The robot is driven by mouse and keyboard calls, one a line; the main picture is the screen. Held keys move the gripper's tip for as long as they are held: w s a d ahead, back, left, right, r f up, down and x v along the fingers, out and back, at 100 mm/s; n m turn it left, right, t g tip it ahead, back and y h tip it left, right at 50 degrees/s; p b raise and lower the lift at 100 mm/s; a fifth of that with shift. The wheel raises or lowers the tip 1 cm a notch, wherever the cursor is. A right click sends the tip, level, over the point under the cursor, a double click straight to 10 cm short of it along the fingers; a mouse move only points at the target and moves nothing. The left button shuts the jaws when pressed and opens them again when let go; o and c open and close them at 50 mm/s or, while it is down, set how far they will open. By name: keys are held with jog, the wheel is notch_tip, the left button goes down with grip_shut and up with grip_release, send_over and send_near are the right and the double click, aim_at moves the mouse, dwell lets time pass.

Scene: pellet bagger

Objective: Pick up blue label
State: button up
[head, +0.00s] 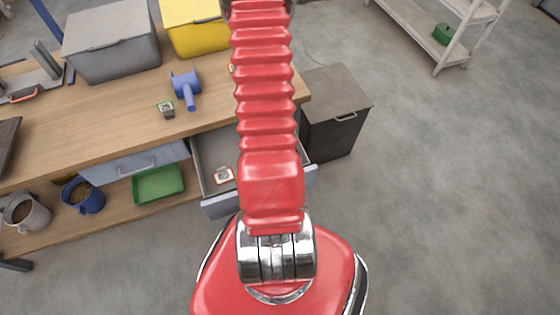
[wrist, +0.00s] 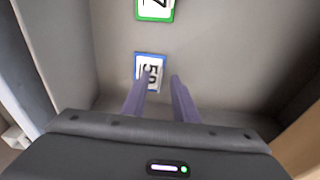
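The blue label (wrist: 150,72) is a small white card with a blue border and dark characters. It lies on the grey floor of the open drawer (head: 210,148). In the wrist view my gripper (wrist: 159,80) is over the drawer, its two purple-grey fingers apart with nothing between them. The left fingertip overlaps the label's lower part in the picture; I cannot tell whether it touches. In the head view my red arm hides the gripper, and I cannot make out the blue label there.
A green-bordered label (wrist: 155,9) lies farther up in the drawer. An orange-edged label (head: 224,175) shows near the drawer front. The drawer walls stand close around the gripper.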

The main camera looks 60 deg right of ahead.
jog(key=shift+c, duration=0.2)
grip_shut()
dwell(0.5)
